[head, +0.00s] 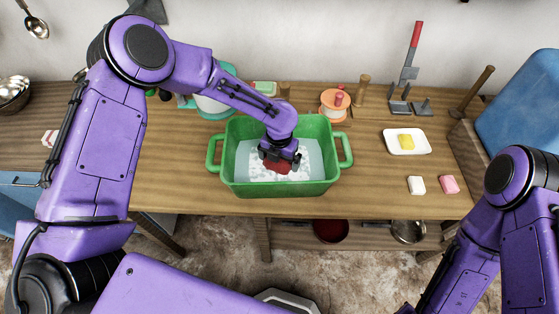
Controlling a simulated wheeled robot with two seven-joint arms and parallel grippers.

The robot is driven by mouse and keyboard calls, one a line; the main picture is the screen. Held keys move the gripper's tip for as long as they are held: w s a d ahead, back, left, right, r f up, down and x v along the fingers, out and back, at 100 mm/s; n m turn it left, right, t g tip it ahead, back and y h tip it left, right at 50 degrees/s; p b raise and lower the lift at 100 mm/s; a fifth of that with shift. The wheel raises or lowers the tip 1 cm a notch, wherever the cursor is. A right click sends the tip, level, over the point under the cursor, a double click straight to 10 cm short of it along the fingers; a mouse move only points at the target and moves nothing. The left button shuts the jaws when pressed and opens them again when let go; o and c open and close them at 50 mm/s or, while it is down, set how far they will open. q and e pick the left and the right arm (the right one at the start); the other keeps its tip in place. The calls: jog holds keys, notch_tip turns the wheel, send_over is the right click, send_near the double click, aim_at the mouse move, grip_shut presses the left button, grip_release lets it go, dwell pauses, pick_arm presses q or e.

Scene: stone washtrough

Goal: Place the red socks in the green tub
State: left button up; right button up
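The green tub (240,190) stands on the wooden counter, in the middle of the view, with pale water and white suds in it. A red cloth bundle, apparently the red socks (275,168), shows inside the tub, at or just above the suds. My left gripper (280,160) points down into the tub, directly over the red bundle. Its dark fingers partly cover the bundle, and I cannot tell whether they are shut on it. My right arm is at the lower right, and its gripper is out of view.
On the counter (370,185) at right are a white dish (398,148) with yellow soap (406,142), white soap (416,185) and pink soap (449,184). An orange spool-like item (334,105) stands behind the tub. A red-white cloth (49,138) lies far left.

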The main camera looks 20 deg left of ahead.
pick_arm(q)
notch_tip(320, 180, up, 12)
jog(key=b, duration=0.1)
